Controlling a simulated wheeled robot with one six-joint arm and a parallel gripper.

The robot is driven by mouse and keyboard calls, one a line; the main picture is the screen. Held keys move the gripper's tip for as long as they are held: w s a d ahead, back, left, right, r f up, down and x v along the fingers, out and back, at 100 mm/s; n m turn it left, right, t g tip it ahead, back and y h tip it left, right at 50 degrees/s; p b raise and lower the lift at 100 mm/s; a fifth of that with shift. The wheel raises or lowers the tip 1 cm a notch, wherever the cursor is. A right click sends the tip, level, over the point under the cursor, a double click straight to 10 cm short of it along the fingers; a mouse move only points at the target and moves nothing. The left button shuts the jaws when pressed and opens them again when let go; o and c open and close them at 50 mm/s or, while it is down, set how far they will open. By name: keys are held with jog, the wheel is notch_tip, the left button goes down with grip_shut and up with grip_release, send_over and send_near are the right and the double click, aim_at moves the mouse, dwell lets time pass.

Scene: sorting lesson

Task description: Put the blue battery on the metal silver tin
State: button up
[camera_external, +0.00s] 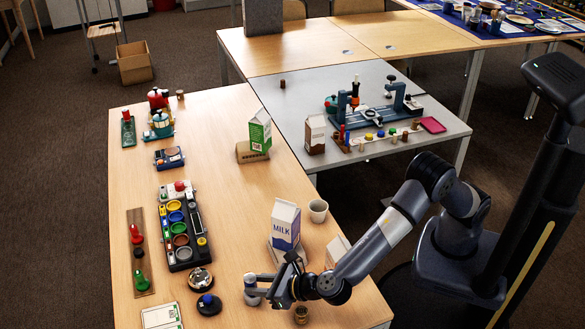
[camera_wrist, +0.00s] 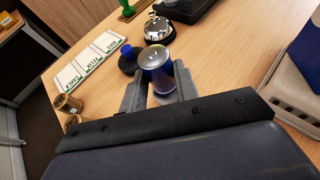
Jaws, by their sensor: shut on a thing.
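My gripper (camera_external: 268,283) is low over the front part of the wooden table. Its two fingers, also in the wrist view (camera_wrist: 158,82), are shut on the blue battery (camera_wrist: 157,62), a short cylinder with a shiny top. The battery (camera_external: 252,291) looks upright in the external view; whether it touches the table is unclear. A shiny silver round thing (camera_external: 200,279) with a dark base, like a bell, stands left of the gripper; it is beyond the battery in the wrist view (camera_wrist: 158,28). I cannot tell whether this is the tin.
A black disc with a blue knob (camera_external: 208,304) lies close by. Labelled white cards (camera_wrist: 98,58) and small brass-coloured cans (camera_wrist: 67,103) are at the near edge. A milk carton (camera_external: 285,226) and a white cup (camera_external: 318,211) stand behind the gripper. The table's middle is mostly clear.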

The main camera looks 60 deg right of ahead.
jog(key=shift+f, duration=0.1)
jog(key=o, duration=1.1)
jog(key=shift+c, duration=0.2)
jog(key=shift+s+r, duration=0.15)
jog(key=shift+r, duration=0.1)
jog(key=v, duration=1.1)
jog(key=shift+s+p, duration=0.35)
